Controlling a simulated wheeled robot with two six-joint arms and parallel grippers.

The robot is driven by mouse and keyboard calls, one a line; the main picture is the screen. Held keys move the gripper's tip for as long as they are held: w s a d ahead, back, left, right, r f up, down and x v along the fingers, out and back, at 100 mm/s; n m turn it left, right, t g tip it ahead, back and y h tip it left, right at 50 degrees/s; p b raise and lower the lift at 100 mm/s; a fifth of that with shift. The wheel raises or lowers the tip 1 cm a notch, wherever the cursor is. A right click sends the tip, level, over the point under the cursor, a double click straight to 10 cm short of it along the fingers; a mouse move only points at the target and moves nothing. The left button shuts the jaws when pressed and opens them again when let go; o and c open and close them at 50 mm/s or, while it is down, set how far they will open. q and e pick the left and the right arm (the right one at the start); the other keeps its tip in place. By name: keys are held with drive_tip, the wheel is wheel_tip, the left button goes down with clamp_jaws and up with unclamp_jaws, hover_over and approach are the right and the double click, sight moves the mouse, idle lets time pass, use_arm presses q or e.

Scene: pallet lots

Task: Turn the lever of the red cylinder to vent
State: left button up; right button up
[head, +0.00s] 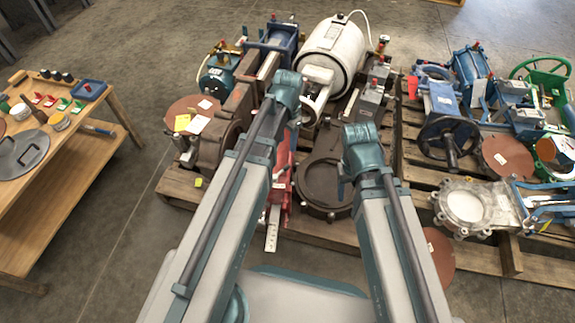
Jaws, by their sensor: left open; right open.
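A red body (281,182), which looks like the red cylinder, lies on the pallet between my two arms. My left arm covers much of it. A pale metal strip (272,229) with holes sticks out at its near end. I cannot tell whether this strip belongs to it. The lever and its vent mark cannot be made out. My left arm ends in a teal joint above and beyond the red body. Neither gripper's fingers can be seen past these joints.
A wooden pallet (176,186) holds crowded parts, including a white cylinder (333,50) and a brown block. A second pallet (510,256) on the right holds blue actuators, a black handwheel (449,137) and a round metal flange. A wooden bench (62,175) stands left, with clear floor between.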

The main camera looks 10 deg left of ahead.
sight(286, 167)
use_arm(q)
wheel_tip(286, 167, down, 13)
drive_tip(key=b, duration=1.3)
drive_tip(key=shift+a+f, duration=0.15)
drive_tip(key=shift+f, duration=0.05)
drive_tip(key=shift+c, duration=0.3)
clamp_jaws()
